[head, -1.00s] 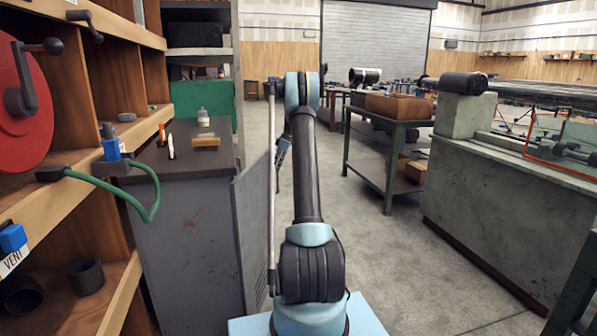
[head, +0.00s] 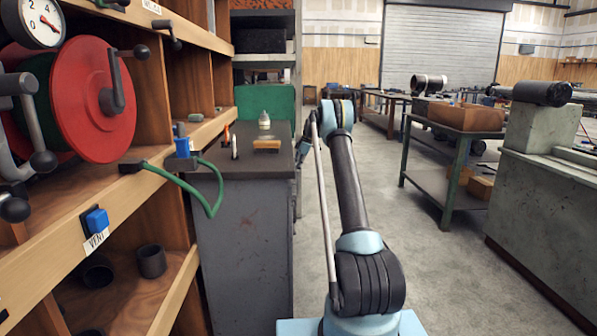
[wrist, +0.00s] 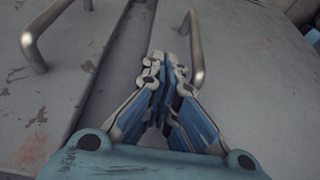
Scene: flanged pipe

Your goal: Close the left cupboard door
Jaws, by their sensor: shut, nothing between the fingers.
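The grey cupboard (head: 243,250) stands left of my arm in the head view, showing its side and dark top. Its front is hidden there, and no door sticks out. In the wrist view, two grey door panels lie side by side, one on the left (wrist: 75,62) and one on the right (wrist: 255,85). Each has a metal bar handle, on the left (wrist: 36,40) and on the right (wrist: 196,62). A dark strip runs between them; I cannot tell if both are flush. My gripper (wrist: 168,62) is shut and empty, in front of the right panel beside its handle.
A bottle (head: 264,121) and a small yellow-brown block (head: 267,145) are on the cupboard top. Wooden shelving with a red reel (head: 95,100) and a green hose (head: 205,195) is close on the left. A green table (head: 450,160) stands right; the floor (head: 440,280) between is clear.

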